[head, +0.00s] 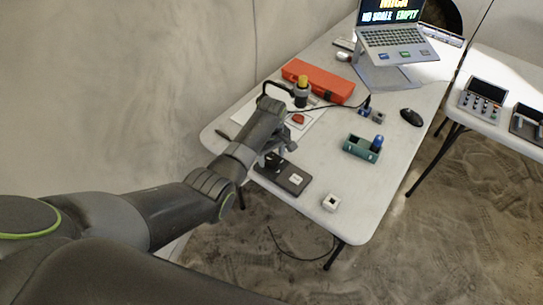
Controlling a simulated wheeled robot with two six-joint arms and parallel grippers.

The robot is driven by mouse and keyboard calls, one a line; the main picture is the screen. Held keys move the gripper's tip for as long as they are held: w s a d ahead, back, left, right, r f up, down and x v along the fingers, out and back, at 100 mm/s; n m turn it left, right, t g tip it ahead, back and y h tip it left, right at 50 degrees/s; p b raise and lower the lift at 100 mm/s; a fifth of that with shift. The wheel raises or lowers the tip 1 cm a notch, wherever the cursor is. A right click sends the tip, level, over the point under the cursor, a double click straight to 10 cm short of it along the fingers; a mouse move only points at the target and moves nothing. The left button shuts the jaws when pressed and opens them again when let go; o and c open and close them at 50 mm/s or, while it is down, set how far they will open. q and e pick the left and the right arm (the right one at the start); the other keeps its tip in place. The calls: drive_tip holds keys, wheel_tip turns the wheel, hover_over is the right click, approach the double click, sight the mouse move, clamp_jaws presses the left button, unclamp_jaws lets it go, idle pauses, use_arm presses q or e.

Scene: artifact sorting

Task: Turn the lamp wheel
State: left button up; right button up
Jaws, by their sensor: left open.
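My left arm reaches in from the left over the near left part of the white table. My left gripper (272,156) is open beneath the wrist, partly hidden by the forearm, and looks empty. It is beside a flat black box with a white label (284,178); contact cannot be told. A dark upright cylinder with a yellow top (302,90) stands beyond the wrist, apart from the gripper. No lamp wheel can be clearly told among the small things. My right gripper is not in view.
On the table (385,190) are an orange case (318,81), a laptop (393,37), a black mouse (411,117), a teal holder with a blue piece (361,148), and a small white block (331,202). A second table (500,137) holds dark devices at right.

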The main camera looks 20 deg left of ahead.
use_arm(q)
drive_tip(key=shift+f, duration=0.3)
drive_tip(key=c, duration=1)
